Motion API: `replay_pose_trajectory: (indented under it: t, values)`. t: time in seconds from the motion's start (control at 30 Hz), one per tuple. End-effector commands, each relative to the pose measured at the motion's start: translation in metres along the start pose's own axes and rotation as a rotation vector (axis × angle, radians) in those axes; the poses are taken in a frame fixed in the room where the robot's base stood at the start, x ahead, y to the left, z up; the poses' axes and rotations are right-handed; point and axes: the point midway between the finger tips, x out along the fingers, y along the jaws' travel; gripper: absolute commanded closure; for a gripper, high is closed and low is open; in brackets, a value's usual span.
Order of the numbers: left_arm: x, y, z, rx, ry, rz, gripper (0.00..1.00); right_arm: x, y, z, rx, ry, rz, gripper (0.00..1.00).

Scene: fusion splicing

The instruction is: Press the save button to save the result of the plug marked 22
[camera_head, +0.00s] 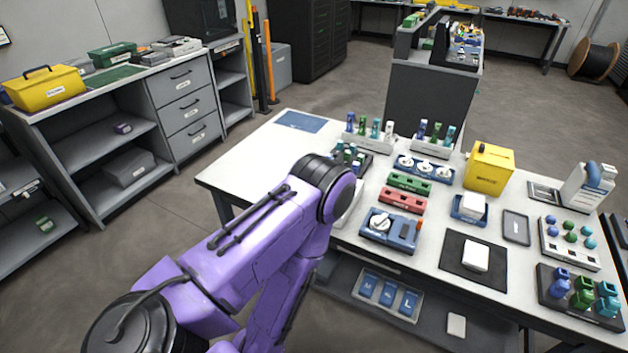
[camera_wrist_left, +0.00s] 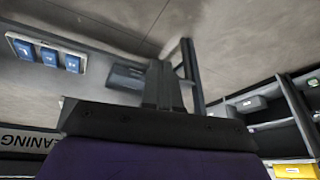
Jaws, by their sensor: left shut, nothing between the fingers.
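My left arm reaches in over the table's front left in the head view, and its gripper is hidden there behind the arm links. In the left wrist view the left gripper (camera_wrist_left: 164,85) is shut and empty, with no table object between its fingers. Small coloured plugs stand in a white rack (camera_head: 368,146) and a second rack (camera_head: 434,150) at the table's back; their markings are too small to read, so I cannot pick out 22. A blue device with a white round part (camera_head: 390,229) sits right of my arm. I cannot make out a save button. My right gripper is not in view.
Green (camera_head: 409,184) and red (camera_head: 402,200) blocks, a yellow box (camera_head: 488,168), a black mat (camera_head: 452,262) and a dark plug holder (camera_head: 549,292) crowd the table's middle and right. A shelf below holds a tray of blue lettered pieces (camera_head: 388,294). The table's back left is mostly clear.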

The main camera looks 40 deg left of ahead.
Motion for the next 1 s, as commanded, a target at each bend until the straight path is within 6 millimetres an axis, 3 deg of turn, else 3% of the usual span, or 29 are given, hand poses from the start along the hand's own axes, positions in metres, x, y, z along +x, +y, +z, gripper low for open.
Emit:
replay_pose_trajectory:
  t: [0.27,0.37,0.47,0.7,1.0]
  values:
    - [-0.001,0.001,-0.002,-0.004,0.002,0.001,1.0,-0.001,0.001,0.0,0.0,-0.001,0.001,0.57]
    - [-0.005,0.011,-0.021,-0.076,0.017,0.015,1.0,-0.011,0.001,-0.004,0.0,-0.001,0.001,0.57]
    - [-0.013,0.033,-0.066,-0.248,0.039,0.051,1.0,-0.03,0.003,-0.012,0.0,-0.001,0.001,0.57]
    - [-0.055,0.091,-0.218,-0.778,0.057,0.227,1.0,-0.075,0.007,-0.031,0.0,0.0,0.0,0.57]
    - [-0.13,0.122,-0.381,-1.343,-0.095,0.5,1.0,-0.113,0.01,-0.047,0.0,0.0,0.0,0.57]
